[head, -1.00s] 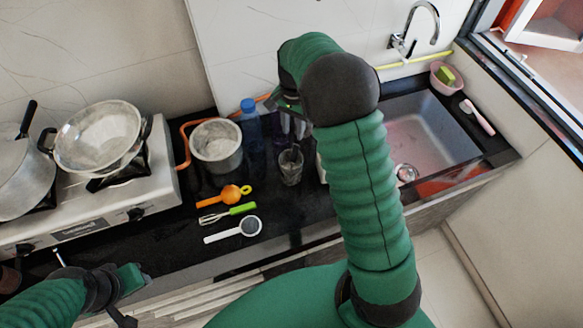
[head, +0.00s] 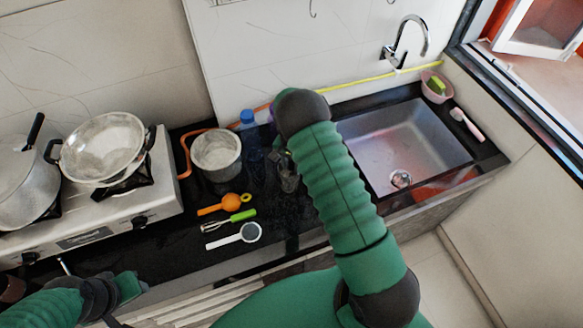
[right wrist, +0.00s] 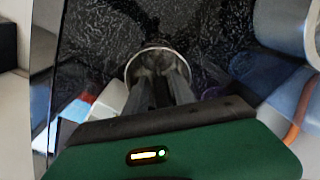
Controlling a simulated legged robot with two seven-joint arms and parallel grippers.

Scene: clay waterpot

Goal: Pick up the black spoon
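I cannot make out a black spoon for certain in either view. My right gripper (right wrist: 158,74) points down at the round rim of a clear glass (right wrist: 134,68) in the right wrist view. Its fingertips overlap the glass opening. A dark strip shows between the fingers, but I cannot tell whether it is a spoon or a gap. In the head view the right gripper (head: 285,165) is small and dark beneath my arm, largely hiding the glass. My left gripper (head: 128,286) is low at the left, near the counter's front edge, away from the utensils.
On the black counter lie an orange tool (head: 225,204), a green-handled whisk (head: 238,216) and a white-handled strainer (head: 240,236). A metal pot (head: 216,155) and a blue-capped bottle (head: 248,120) stand behind. The stove (head: 115,215) is left; the sink (head: 405,145) is right.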

